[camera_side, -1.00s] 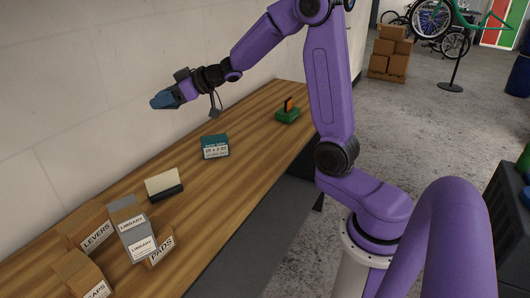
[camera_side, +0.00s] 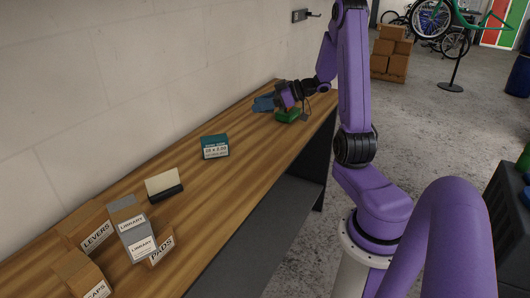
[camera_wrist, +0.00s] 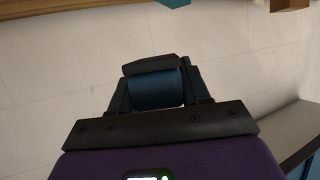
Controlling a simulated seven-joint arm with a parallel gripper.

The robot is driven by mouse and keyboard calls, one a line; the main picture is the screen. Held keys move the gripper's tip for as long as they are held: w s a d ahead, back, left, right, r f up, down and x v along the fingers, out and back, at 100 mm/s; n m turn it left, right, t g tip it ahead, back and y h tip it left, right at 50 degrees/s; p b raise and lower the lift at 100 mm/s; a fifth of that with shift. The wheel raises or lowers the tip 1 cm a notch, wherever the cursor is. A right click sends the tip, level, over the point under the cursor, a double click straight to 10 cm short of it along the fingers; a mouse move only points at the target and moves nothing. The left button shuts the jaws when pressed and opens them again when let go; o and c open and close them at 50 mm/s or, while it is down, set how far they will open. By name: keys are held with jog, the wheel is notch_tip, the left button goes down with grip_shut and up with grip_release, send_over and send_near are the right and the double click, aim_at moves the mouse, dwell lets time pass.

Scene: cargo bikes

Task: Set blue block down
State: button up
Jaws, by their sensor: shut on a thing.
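The blue block (camera_side: 262,104) is at the far end of the wooden bench (camera_side: 237,160) in the side view, at the tip of my gripper (camera_side: 277,98). It is low over the bench near the wall; I cannot tell whether it touches the wood. In the wrist view, my gripper (camera_wrist: 155,88) is shut on the blue block (camera_wrist: 155,92), which sits between the two dark fingers.
A green holder (camera_side: 287,115) stands right beside my gripper, partly covered by it. A teal box (camera_side: 214,147), a cream card in a dark stand (camera_side: 163,185) and several labelled boxes (camera_side: 133,228) stand nearer along the bench. Bare wood lies between the teal box and my gripper.

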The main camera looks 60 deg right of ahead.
aim_at(262, 151)
notch_tip(262, 151, down, 16)
jog(key=shift+r, duration=0.25)
dwell(0.6)
jog(key=shift+f, duration=0.1)
jog(key=o, duration=1)
jog(key=shift+o, duration=0.2)
